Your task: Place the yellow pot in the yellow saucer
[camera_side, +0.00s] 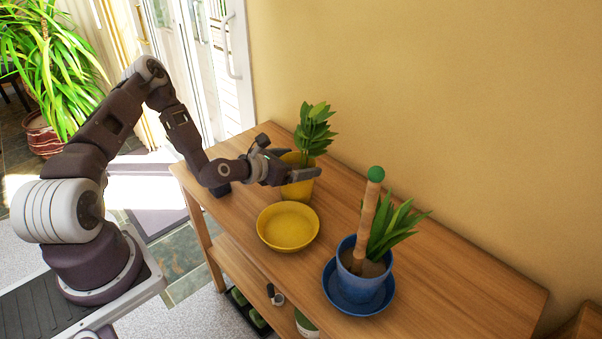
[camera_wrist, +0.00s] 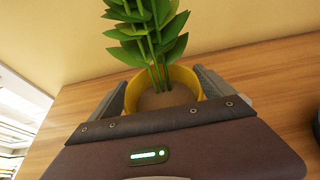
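The yellow pot (camera_side: 298,190) holds a leafy green plant and stands upright on the wooden table, behind the yellow saucer. The yellow saucer (camera_side: 288,228) is empty and lies flat on the table. My gripper (camera_side: 296,164) reaches in from the left at pot height, with its fingers on either side of the pot. In the wrist view the yellow pot (camera_wrist: 187,78) with its soil sits between the two fingers of my gripper (camera_wrist: 160,88). I cannot tell whether the fingers press on the pot. Its lower part is hidden in the wrist view.
A blue pot (camera_side: 361,287) with a plant and a green-topped stick stands in a blue saucer (camera_side: 338,296) to the right of the yellow saucer. The wooden table (camera_side: 450,288) is clear at the right. A wall (camera_side: 420,90) runs behind it. A lower shelf (camera_side: 240,268) holds small items.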

